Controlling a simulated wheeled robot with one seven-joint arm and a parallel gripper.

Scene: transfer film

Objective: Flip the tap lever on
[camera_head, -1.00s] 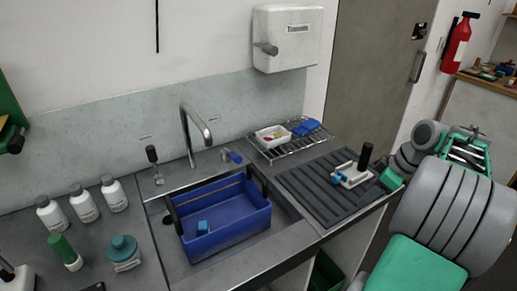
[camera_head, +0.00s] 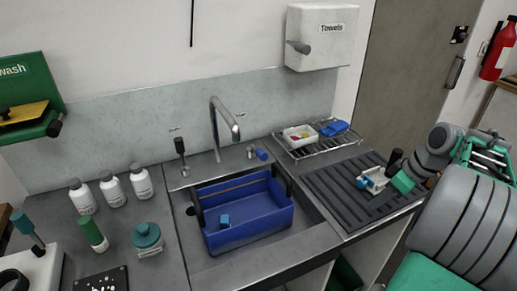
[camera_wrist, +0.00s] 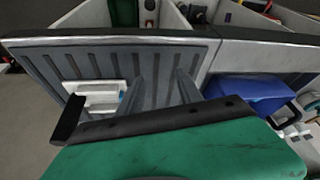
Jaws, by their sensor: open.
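A curved metal tap (camera_head: 216,125) stands behind the sink in the head view. A black-handled lever (camera_head: 180,147) is upright to its left, and a short blue-handled fitting (camera_head: 258,154) sits to its right. I cannot tell which one is the tap lever. My gripper (camera_head: 384,181) is low over the dark ribbed drainboard (camera_head: 335,198), well right of the tap and touching neither fitting. In the wrist view, its two grey fingers (camera_wrist: 157,88) are apart with nothing between them. A small white and blue item (camera_wrist: 93,97) shows beside them. The tap is not in the wrist view.
A blue basin (camera_head: 245,236) with a small blue block sits in the sink. A wire rack (camera_head: 318,150) with a tray lies right of the tap, below a towel dispenser (camera_head: 322,37). White bottles (camera_head: 112,190) stand left of the sink. The space above the basin is clear.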

